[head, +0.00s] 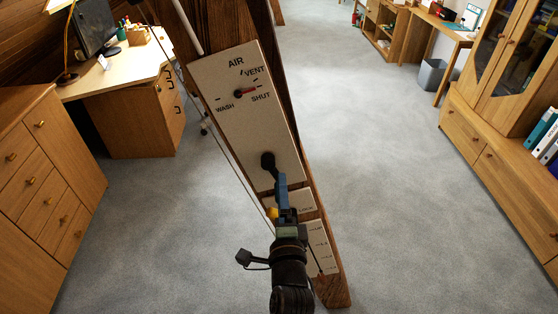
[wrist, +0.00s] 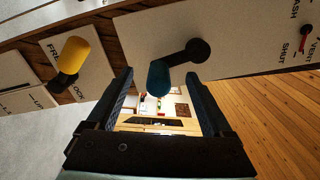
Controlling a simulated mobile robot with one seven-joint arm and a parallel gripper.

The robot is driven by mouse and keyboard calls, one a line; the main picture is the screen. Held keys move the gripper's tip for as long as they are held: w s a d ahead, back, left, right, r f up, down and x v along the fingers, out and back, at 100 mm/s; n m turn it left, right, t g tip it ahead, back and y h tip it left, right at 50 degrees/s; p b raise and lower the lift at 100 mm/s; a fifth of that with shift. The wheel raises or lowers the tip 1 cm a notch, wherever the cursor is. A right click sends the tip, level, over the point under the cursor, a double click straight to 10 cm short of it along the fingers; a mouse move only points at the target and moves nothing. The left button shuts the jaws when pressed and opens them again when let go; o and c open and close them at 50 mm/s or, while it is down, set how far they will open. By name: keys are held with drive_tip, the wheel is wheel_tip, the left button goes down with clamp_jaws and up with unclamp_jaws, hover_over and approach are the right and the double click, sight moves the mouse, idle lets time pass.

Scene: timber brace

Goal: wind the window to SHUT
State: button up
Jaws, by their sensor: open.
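A pale panel (head: 232,127) on the timber brace is marked AIR, WASH, VENT and SHUT. Its red pointer (head: 246,91) points right, close above the word SHUT; I cannot tell whether it sits exactly on a mark. Below is a crank with a black hub (head: 267,160), which also shows in the wrist view (wrist: 199,49). The crank's blue handle (wrist: 159,78) stands between the fingertips of my open gripper (wrist: 162,78), with visible gaps on both sides.
A yellow knob (wrist: 76,55) on a lower plate marked LOCK is left of my gripper in the wrist view; it also shows in the head view (head: 272,213). A drawer cabinet (head: 45,175) and desk stand left, a bookcase (head: 500,130) right. Carpet between is clear.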

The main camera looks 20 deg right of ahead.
drive_tip(key=p+v, duration=0.1)
drive_tip(key=v, duration=0.5)
drive_tip(key=shift+s, duration=0.2)
drive_tip(key=shift+r, duration=0.1)
idle(0.4)
